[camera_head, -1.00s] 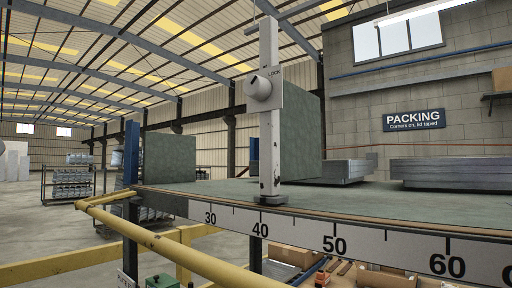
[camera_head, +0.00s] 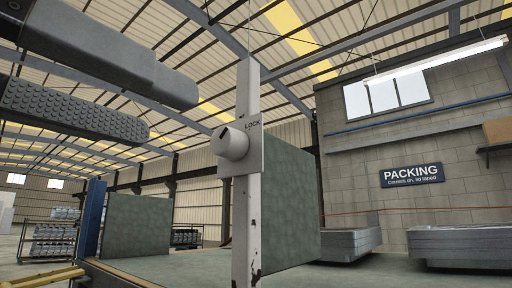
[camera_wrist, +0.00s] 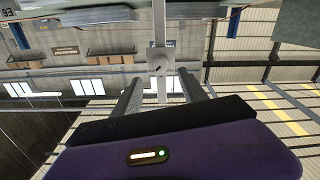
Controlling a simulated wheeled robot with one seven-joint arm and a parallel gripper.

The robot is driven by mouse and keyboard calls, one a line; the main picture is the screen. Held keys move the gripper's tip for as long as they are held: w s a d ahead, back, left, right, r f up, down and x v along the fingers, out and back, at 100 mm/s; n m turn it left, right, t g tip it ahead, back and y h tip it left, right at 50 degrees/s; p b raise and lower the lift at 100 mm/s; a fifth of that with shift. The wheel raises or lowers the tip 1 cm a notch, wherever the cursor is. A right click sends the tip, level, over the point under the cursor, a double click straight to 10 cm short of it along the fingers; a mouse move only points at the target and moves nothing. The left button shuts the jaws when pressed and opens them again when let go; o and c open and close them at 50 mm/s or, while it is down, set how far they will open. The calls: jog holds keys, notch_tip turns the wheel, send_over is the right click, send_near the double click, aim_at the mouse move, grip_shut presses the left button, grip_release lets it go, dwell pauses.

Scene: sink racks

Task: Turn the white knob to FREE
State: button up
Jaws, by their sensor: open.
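The white knob (camera_head: 230,143) sticks out from a plate on an upright white post (camera_head: 246,215). A dark mark shows on its face, and the word LOCK is printed on the plate at its upper right. No FREE label is readable. My gripper (camera_head: 168,112) is at the upper left in the head view, its two grey fingers apart and empty, to the left of the knob and not touching it. In the wrist view, which is upside down, the knob (camera_wrist: 159,64) lies beyond the tips of my gripper (camera_wrist: 161,80), lined up with the gap between them.
A grey-green panel (camera_head: 290,200) stands behind the post, and another panel (camera_head: 135,228) stands at the left. Grey stacked trays (camera_head: 462,245) lie on the bench at the right. A blue post (camera_head: 90,220) rises at the left. The air around the knob looks clear.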

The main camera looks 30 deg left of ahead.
aim_at(219, 142)
jog(key=shift+w+d+f+p, duration=0.1)
jog(key=shift+w+p, duration=0.35)
jog(key=shift+w, duration=1.5)
jog(key=shift+w+d+f+p, duration=0.1)
jog(key=shift+w+p, duration=0.35)
jog(key=shift+w, duration=1.5)
grip_shut()
